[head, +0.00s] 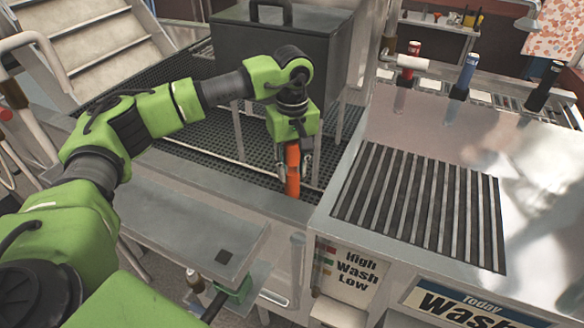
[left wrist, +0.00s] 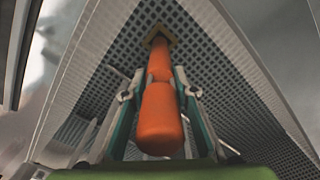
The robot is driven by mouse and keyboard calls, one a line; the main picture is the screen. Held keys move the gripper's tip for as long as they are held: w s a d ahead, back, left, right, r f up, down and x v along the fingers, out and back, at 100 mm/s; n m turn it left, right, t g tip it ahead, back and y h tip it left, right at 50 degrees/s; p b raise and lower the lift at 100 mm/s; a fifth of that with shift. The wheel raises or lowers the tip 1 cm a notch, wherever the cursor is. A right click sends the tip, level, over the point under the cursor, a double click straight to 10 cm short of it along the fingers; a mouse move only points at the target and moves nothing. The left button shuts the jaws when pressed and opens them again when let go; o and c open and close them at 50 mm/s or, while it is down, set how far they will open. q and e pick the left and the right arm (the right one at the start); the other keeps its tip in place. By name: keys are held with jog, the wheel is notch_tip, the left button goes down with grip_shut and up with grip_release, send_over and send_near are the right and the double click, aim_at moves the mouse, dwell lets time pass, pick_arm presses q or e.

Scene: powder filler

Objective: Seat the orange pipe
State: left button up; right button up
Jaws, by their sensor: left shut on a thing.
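The orange pipe (head: 292,168) is held upright in my left gripper (head: 293,172), over the dark grated floor of the sunken bay. In the left wrist view the pipe (left wrist: 161,122) runs between the two fingers of my left gripper (left wrist: 158,100). Its far end meets a small brown square fitting (left wrist: 160,37) on the grating. Whether it is in the fitting or only in line with it, I cannot tell. In the head view the pipe's lower end is close to the bay's near rim. My right gripper is not in view.
A large dark grey box (head: 285,45) with a handle stands behind my left gripper. A metal counter with a black slotted grate (head: 420,205) is at the right. A flat metal ledge (head: 185,225) runs along the front. Steps (head: 85,45) rise at the upper left.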

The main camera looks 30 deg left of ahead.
aim_at(292, 181)
pick_arm(q)
jog(key=shift+f+b, duration=1.5)
jog(key=shift+f, duration=0.5)
jog(key=o, duration=1.1)
jog(key=shift+o, duration=0.2)
notch_tip(292, 181, up, 12)
jog(key=shift+r, duration=0.1)
